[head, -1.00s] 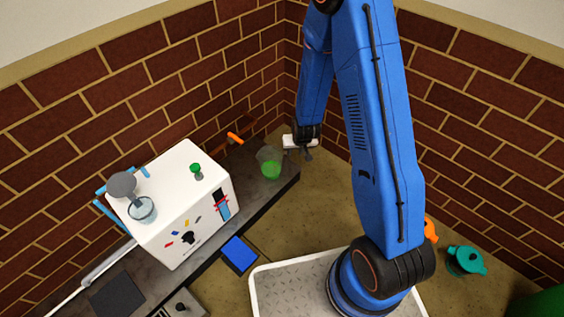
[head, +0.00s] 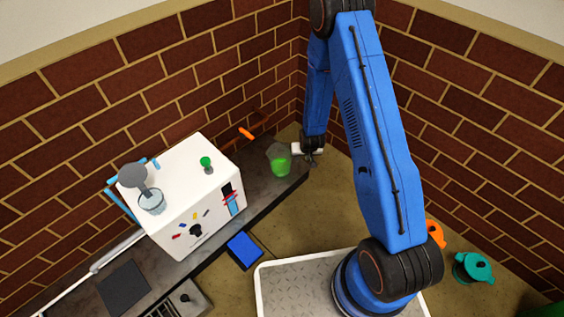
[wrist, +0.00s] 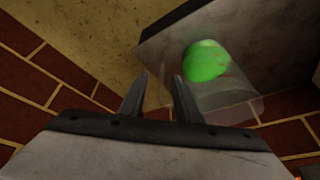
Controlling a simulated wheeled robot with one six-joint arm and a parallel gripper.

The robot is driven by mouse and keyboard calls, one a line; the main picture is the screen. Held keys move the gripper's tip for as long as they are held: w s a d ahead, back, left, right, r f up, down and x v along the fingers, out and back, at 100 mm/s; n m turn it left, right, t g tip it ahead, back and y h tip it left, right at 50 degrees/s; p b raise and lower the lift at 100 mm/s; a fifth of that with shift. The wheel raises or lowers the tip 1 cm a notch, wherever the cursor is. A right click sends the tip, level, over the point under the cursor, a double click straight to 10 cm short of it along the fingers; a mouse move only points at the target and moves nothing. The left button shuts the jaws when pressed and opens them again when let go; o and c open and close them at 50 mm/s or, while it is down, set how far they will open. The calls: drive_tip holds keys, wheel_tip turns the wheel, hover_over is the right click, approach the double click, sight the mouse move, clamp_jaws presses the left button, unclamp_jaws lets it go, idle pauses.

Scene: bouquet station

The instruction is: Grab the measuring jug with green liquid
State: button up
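The clear measuring jug with green liquid (head: 280,162) stands near the right end of the dark counter, right of the white box. In the wrist view the jug (wrist: 212,80) is see-through, with a bright green mass inside, and lies just right of the fingers. My gripper (head: 312,157) is just right of the jug in the head view, at the counter's end. In the wrist view my gripper (wrist: 162,78) has its two fingers apart with nothing between them. The jug is beside the fingers; whether they touch it is unclear.
The white box (head: 190,190) with a green knob stands left of the jug. An orange-handled item (head: 246,134) lies behind, by the brick wall (head: 190,65). A blue pad (head: 244,250) and a grey tray (head: 262,290) are in front. A teal pot (head: 472,268) is far right.

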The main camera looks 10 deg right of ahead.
sight(299, 163)
drive_tip(key=shift+a+x, duration=0.15)
drive_tip(key=shift+x, duration=1.35)
drive_tip(key=shift+a+x, duration=0.1)
drive_tip(key=shift+x, duration=1.35)
drive_tip(key=shift+w, duration=0.2)
clamp_jaws()
